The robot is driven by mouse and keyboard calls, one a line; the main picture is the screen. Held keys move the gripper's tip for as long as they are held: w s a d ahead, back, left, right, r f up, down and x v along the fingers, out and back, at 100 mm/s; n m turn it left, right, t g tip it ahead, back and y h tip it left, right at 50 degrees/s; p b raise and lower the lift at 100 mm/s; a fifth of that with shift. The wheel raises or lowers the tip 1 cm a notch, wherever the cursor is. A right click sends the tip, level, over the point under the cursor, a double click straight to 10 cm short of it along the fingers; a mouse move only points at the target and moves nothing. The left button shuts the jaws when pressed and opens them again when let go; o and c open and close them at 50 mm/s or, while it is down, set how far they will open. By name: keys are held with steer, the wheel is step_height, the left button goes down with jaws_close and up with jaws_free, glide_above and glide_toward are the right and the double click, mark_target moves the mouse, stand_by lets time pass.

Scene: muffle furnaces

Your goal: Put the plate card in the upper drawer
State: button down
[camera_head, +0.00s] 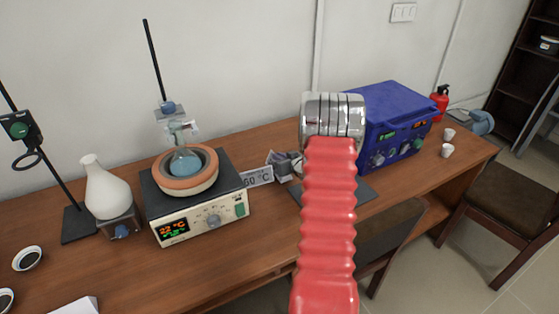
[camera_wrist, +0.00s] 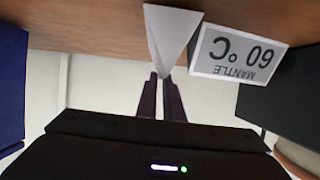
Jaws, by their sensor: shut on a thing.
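In the wrist view, my gripper (camera_wrist: 163,90) has its two dark fingers shut on the narrow top edge of a white tent-shaped card (camera_wrist: 172,32), seen end-on as a triangle. Its printed faces are turned away, so I cannot read whether it is the plate card. It is at or just above the wooden bench top; I cannot tell if it touches. Beside it stands another card (camera_wrist: 238,53) reading "MANTLE 60 °C", which also shows in the head view (camera_head: 258,178). In the head view my red arm hides much of the gripper area.
On the bench (camera_head: 271,224), a heater with a display (camera_head: 196,216) holds a flask (camera_head: 186,161) in a round mantle, left of the cards. A white flask (camera_head: 105,187) stands further left. A blue device (camera_head: 393,125) stands right of my arm. Chairs (camera_head: 507,197) stand in front.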

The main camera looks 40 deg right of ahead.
steer(key=shift+f, duration=0.7)
steer(key=c, duration=1.8)
jaws_free()
steer(key=shift+s, duration=0.1)
steer(key=v, duration=1.2)
